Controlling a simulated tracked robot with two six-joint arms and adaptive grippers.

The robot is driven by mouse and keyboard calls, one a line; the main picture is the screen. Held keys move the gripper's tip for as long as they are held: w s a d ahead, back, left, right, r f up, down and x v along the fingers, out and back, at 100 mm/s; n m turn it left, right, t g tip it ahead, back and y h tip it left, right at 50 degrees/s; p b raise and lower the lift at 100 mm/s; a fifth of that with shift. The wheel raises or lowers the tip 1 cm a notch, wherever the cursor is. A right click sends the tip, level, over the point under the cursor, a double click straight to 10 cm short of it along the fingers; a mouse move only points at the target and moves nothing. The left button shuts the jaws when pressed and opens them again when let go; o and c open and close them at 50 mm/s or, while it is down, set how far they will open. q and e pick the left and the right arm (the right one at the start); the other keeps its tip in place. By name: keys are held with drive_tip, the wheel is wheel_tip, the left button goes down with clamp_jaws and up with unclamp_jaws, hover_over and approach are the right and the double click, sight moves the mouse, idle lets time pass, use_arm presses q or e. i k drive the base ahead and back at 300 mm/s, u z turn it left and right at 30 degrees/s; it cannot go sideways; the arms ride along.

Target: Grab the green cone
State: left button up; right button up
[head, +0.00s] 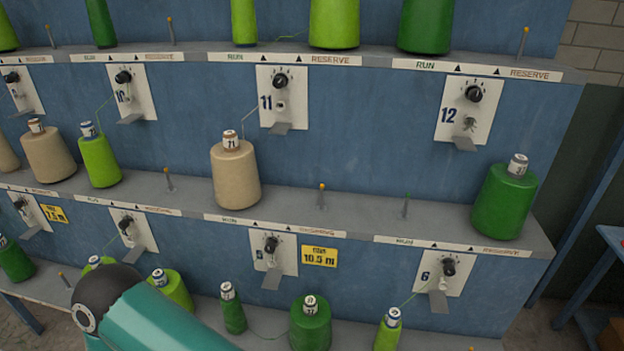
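Several green thread cones stand on the rack's shelves. On the middle shelf a dark green cone (504,201) stands upright at the right end, and a light green cone (99,160) stands at the left. On the bottom shelf are a dark green cone (310,324), a slim green one (232,310), a light green one (388,331) at the lower edge and another light green one (176,291) partly behind my teal arm. The top shelf holds light and dark green cones, cut off by the picture's edge. Neither gripper shows.
Beige cones (235,175) stand on the middle shelf (370,212). Small pegs, thin threads and numbered dial plates (463,109) with grey tabs stick out from the blue rack. A blue table (612,238) stands at the right edge. The shelf around the right-hand dark green cone is mostly free.

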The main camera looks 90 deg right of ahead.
sight(500, 209)
drive_tip(key=u, duration=0.1)
drive_tip(key=i, duration=1.2)
drive_tip(key=z, duration=2.3)
drive_tip(key=i, duration=0.2)
drive_tip(key=z, duration=1.7)
drive_tip(key=i, duration=0.2)
drive_tip(key=z, duration=0.9)
drive_tip(key=k, duration=0.55)
drive_tip(key=z, duration=0.55)
drive_tip(key=i, duration=1.45)
drive_tip(key=u, duration=0.45)
